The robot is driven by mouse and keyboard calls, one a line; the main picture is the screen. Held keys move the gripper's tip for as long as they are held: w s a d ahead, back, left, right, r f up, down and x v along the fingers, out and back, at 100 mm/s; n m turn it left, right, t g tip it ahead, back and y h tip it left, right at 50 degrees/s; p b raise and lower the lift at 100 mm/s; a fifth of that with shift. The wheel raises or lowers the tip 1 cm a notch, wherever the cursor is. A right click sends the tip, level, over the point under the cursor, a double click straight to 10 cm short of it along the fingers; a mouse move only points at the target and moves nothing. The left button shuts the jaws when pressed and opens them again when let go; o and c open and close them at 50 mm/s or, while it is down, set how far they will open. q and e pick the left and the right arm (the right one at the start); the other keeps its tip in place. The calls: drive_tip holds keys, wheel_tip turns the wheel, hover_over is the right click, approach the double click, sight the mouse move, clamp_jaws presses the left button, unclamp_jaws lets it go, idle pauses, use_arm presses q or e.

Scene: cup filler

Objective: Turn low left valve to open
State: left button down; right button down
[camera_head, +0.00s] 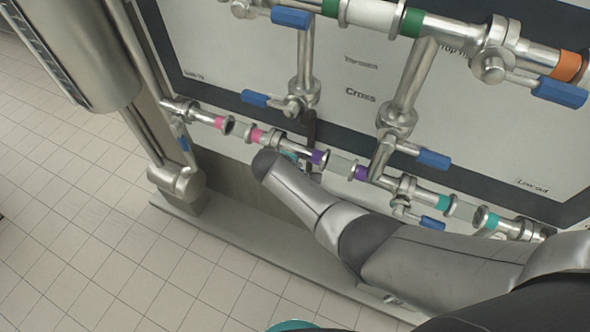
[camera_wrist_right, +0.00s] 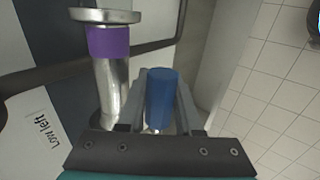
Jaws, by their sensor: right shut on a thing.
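The low left valve's blue handle (camera_wrist_right: 161,98) stands between the two grey fingers of my right gripper (camera_wrist_right: 162,82) in the right wrist view. The gripper is shut on this handle. The metal pipe with a purple band (camera_wrist_right: 109,42) runs just left of it, and the "Low left" label (camera_wrist_right: 48,138) shows on the panel. In the head view my right arm reaches in from the right to the lower pipe, and its wrist hides the handle and most of the gripper. My left gripper is in neither view.
Other blue valve handles sit at the upper left (camera_head: 291,18), middle left (camera_head: 254,99), middle right (camera_head: 433,158) and far right (camera_head: 560,92). The lower pipe (camera_head: 296,146) carries pink, purple and teal bands. A metal cylinder (camera_head: 85,55) stands at the left. The tiled floor (camera_head: 90,230) is clear.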

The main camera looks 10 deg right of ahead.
drive_tip(key=c, duration=0.6)
unclamp_jaws()
drive_tip(key=shift+r, duration=0.1)
